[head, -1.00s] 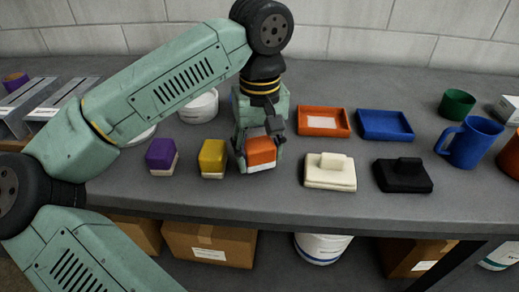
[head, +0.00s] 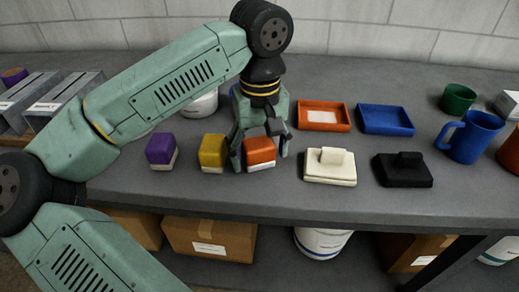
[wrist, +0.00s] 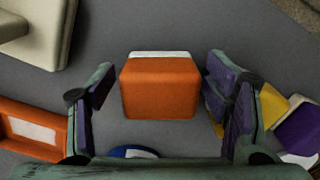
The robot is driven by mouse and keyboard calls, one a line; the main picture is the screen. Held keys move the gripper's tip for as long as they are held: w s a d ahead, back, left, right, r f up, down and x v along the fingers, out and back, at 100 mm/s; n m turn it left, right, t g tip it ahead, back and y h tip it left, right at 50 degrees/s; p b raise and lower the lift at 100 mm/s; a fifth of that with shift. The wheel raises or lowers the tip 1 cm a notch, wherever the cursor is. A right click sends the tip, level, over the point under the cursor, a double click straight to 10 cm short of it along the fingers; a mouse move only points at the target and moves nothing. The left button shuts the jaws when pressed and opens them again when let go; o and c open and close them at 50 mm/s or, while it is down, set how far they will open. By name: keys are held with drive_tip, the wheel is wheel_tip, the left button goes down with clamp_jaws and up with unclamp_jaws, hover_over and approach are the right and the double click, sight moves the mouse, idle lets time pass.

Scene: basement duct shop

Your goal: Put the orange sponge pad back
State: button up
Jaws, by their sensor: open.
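The orange sponge pad (head: 260,152) is a block with an orange body and a pale base, on the grey table near the front edge. It also shows in the wrist view (wrist: 160,88), between the two fingers. My gripper (head: 260,150) is open around it, with a finger to each side; in the wrist view (wrist: 160,95) gaps show between the pad and both fingers. An orange tray (head: 345,117) with a pale rectangle inside stands behind and to the right. A blue tray (head: 385,122) is beside it.
A yellow block (head: 212,151) and a purple block (head: 161,150) stand left of the pad. A cream block on a base (head: 330,170) and a black one (head: 403,172) are to the right. A blue mug (head: 475,138) and green cup (head: 458,98) stand farther right.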

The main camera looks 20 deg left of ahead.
sight(260, 145)
drive_tip(key=shift+r, duration=0.1)
wheel_tip(260, 145, up, 12)
drive_tip(key=shift+r, duration=0.15)
idle(0.4)
